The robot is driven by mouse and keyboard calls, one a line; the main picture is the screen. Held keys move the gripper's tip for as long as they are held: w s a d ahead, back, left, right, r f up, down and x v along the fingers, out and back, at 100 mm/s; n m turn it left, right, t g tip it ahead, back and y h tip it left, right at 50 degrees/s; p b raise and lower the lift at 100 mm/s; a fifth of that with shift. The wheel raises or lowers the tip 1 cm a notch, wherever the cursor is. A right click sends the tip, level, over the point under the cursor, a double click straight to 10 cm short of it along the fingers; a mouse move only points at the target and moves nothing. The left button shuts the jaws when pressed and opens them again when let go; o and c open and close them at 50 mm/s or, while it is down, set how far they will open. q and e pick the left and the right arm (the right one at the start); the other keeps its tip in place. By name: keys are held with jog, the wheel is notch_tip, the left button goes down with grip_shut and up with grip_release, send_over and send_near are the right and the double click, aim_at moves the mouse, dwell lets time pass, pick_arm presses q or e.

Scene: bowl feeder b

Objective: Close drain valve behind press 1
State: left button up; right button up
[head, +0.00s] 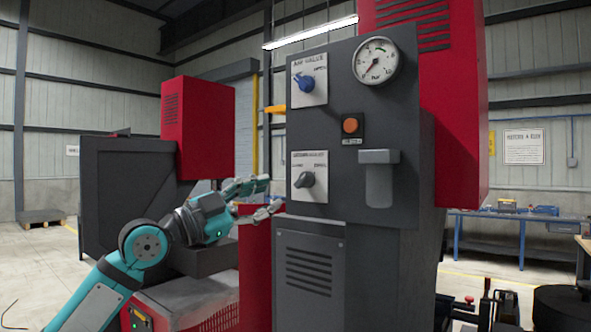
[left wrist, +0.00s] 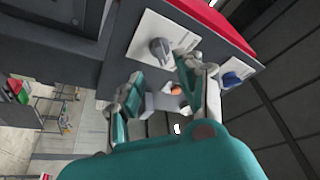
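The dark grey press control panel (head: 345,190) stands at the centre of the head view. It has a blue air valve knob (head: 305,84), an orange button (head: 350,126) and a grey selector knob (head: 303,180). A yellow-orange lever (head: 274,109) sticks out past the panel's left edge; I cannot tell whether it is the drain valve. My left gripper (head: 272,193) is open beside the panel's left edge, below that lever. In the left wrist view its fingers (left wrist: 162,80) are spread, with a small orange part (left wrist: 176,90) seen between them; contact is unclear. My right gripper is not in view.
A pressure gauge (head: 377,61) and a grey box (head: 378,178) are on the panel face. A red and dark grey machine (head: 198,128) stands behind my left arm. A blue workbench (head: 510,222) is along the back right wall. Open floor lies at far left.

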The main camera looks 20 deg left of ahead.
aim_at(299, 182)
pick_arm(q)
jog(key=p+x, duration=0.3)
jog(key=x, duration=0.3)
jog(key=shift+w+d+r, duration=0.1)
jog(key=shift+r, duration=0.15)
jog(key=shift+w+d, duration=0.45)
jog(key=shift+w, duration=0.15)
jog(key=shift+c, duration=0.3)
jog(key=shift+s+a, duration=0.15)
grip_shut()
